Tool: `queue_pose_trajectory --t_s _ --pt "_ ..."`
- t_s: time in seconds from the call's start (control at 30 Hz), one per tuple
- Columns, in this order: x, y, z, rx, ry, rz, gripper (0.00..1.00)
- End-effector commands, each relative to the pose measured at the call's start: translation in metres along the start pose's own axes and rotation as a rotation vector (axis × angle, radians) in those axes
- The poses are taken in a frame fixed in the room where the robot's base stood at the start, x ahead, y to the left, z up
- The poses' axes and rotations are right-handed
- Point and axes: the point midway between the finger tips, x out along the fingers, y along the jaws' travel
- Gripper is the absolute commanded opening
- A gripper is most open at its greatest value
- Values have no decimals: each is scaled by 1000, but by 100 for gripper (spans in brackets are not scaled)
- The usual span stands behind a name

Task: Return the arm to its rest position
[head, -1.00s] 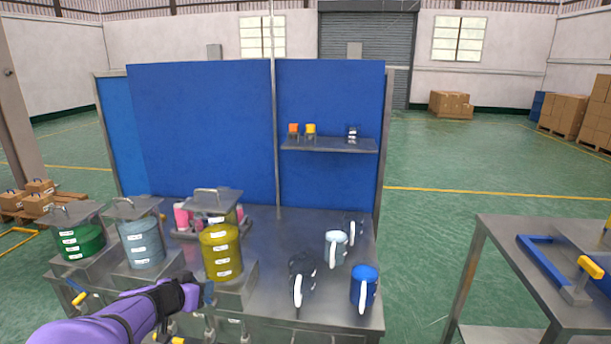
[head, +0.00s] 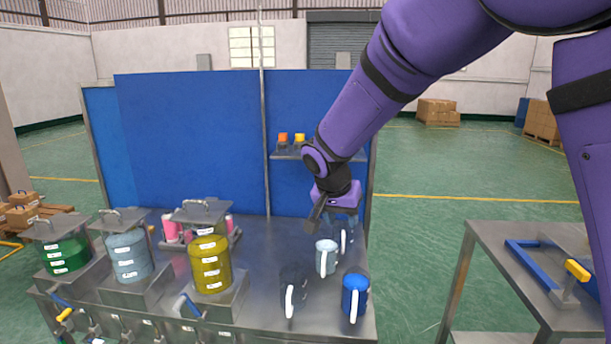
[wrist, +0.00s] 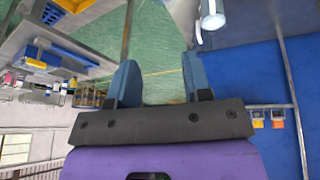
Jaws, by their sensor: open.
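My purple arm reaches in from the upper right in the head view. My gripper (head: 318,212) hangs above the back right of the metal table, near the mugs and in front of the blue panel. In the wrist view its two blue-grey fingers (wrist: 158,84) stand apart with nothing between them. The gripper is open and empty. Part of the shelf and the back right mug is hidden behind the arm and gripper.
A light mug (head: 326,258), a dark mug (head: 293,290) and a blue mug (head: 355,297) stand below the gripper. Green (head: 67,256), grey (head: 130,260) and yellow (head: 210,265) containers stand left. A shelf (head: 285,156) holds small caps. A second table (head: 490,237) is right.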

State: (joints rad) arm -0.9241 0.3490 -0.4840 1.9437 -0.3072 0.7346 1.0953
Motion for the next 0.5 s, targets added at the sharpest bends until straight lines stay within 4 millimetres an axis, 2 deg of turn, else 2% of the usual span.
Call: queue_pose_trajectory --t_s 0.03,0.23,0.5 --pt "-9 20 -6 6 -21 -18 45" --pt "-40 88 -12 -22 -84 -83 45" --pt "-83 174 0 -78 -111 -178 45"
